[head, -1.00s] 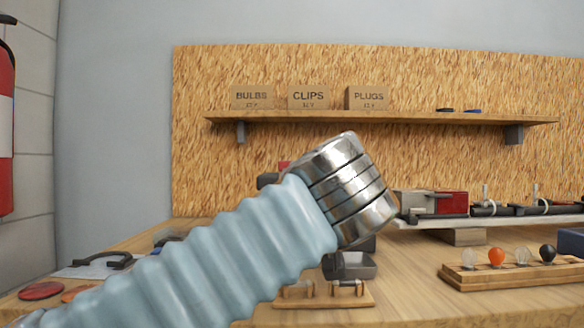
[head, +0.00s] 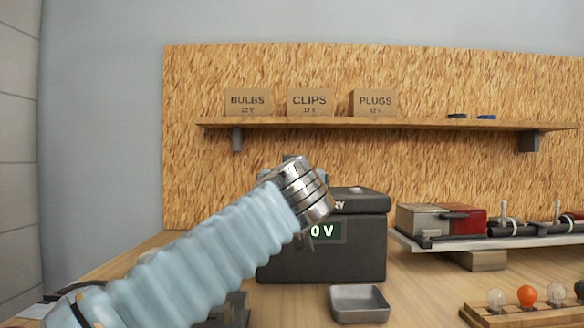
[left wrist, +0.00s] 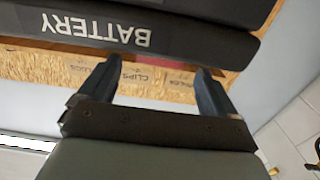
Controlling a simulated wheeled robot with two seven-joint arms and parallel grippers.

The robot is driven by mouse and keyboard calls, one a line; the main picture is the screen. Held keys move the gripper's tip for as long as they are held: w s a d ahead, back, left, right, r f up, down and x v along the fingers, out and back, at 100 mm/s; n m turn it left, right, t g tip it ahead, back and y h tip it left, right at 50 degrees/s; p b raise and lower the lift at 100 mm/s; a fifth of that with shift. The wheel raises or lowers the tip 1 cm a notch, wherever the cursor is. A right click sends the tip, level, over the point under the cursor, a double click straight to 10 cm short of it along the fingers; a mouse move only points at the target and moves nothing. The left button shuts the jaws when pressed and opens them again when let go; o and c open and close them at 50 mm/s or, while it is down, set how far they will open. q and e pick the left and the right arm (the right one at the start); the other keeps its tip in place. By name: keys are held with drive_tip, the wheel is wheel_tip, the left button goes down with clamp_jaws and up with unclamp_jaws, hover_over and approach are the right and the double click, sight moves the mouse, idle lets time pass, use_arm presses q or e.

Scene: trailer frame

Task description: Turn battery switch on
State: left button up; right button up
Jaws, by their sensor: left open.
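The black battery box (head: 352,262) stands on the bench with its display (head: 324,231) reading 0 V. My left arm reaches in front of it and hides its upper left part. In the left wrist view, the box (left wrist: 190,38) fills the top with its BATTERY label upside down. My left gripper (left wrist: 157,68) is open, its two fingers spread and pointing toward the box. A small red strip (left wrist: 180,78) shows between the fingers; I cannot tell whether it is the switch. No switch shows clearly in the head view. My right gripper is out of view.
A small grey tray (head: 358,304) sits in front of the battery box. A bulb rack (head: 530,314) stands at the front right. A raised board (head: 425,242) holds a grey and red block. The shelf (head: 390,123) with cardboard boxes is above.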

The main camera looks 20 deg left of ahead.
use_arm(q)
drive_tip(key=shift+x, duration=0.95)
drive_tip(key=shift+c, duration=0.4)
